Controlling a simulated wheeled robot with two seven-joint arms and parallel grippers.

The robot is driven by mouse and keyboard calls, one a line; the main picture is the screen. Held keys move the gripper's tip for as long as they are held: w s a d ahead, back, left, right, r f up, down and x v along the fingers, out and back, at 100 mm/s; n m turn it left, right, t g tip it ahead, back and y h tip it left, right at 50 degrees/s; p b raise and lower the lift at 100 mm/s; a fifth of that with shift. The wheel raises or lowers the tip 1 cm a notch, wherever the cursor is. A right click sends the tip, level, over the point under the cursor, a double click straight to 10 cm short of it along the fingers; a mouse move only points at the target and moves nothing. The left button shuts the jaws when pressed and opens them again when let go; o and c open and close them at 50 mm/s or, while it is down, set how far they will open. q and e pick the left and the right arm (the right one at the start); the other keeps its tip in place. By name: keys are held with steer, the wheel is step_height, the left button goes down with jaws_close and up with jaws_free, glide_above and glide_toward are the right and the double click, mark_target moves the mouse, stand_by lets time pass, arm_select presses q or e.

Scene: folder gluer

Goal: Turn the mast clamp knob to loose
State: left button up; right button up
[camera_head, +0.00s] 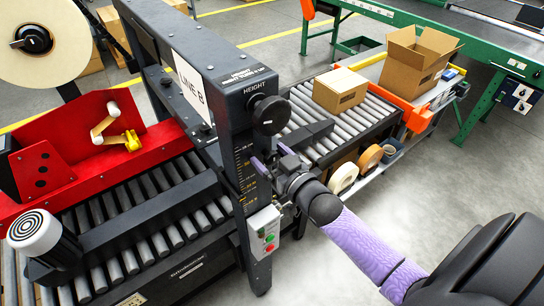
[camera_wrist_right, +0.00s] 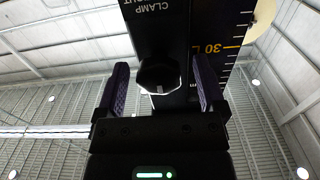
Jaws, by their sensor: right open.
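The mast clamp knob (camera_wrist_right: 158,76) is a dark faceted knob below a plate lettered "CLAMP" in the right wrist view; a pale mark shows on its lower edge. My right gripper (camera_wrist_right: 163,88) is open, with one purple-padded finger on each side of the knob and a visible gap on both sides. In the head view my right gripper (camera_head: 272,168) is at the front mast, beside its scale, and hides the clamp knob. My left gripper is not in view.
The round black HEIGHT knob (camera_head: 270,115) sits just above my right gripper. A control box (camera_head: 264,232) with green and red buttons is below it. A roller conveyor (camera_head: 345,125) carries a closed carton (camera_head: 339,90). Open floor lies at front right.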

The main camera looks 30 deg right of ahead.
jaws_close()
stand_by(0.3)
steer(key=n+p, duration=0.1)
steer(key=n, duration=0.2)
steer(key=shift+a+n, duration=0.1)
steer(key=shift+n, duration=0.3)
steer(key=n, duration=0.4)
steer(key=shift+f+p, duration=0.1)
steer(key=shift+p, duration=0.2)
steer(key=n, duration=0.5)
steer(key=shift+a+f, duration=0.1)
steer(key=n+b, duration=0.1)
steer(key=n, duration=0.3)
steer(key=shift+n, duration=0.7)
